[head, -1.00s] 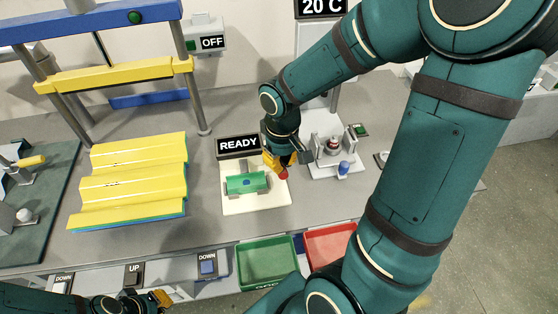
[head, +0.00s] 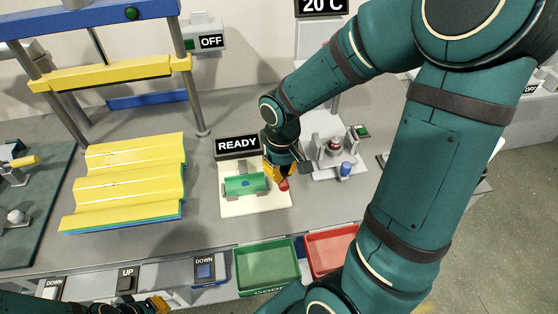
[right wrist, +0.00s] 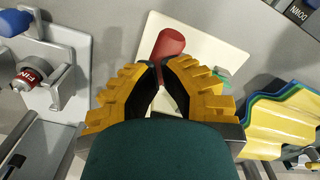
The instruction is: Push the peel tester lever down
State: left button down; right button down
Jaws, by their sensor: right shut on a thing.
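The peel tester stands mid-bench: a cream base (head: 245,206) with a green piece (head: 243,184) held on it and a READY display (head: 238,146) behind. Its lever has a red handle (head: 283,184) at the right side of the base; the handle also shows in the right wrist view (right wrist: 170,42). My right gripper (head: 280,174) is at this handle, its yellow fingers (right wrist: 160,66) closed on the handle's end. The lever's arm is mostly hidden by the gripper. My left gripper (head: 158,304) is at the bottom edge, away from the tester; its fingers are too small to judge.
Yellow corrugated sheets (head: 125,180) lie left of the tester, under a blue and yellow press frame. A white fixture (head: 335,160) with a blue knob stands close right of my right gripper. Green (head: 265,266) and red (head: 328,250) bins sit at the front.

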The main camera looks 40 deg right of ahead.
jog(key=shift+f+b, duration=0.95)
jog(key=shift+f, duration=0.65)
jog(key=shift+r+p, duration=2.7)
jog(key=shift+r, duration=0.55)
jog(key=shift+r+p, duration=1.3)
jog(key=shift+r, duration=0.25)
notch_tip(320, 180, up, 2)
jog(key=shift+r+p, duration=0.25)
jog(key=shift+p, duration=0.8)
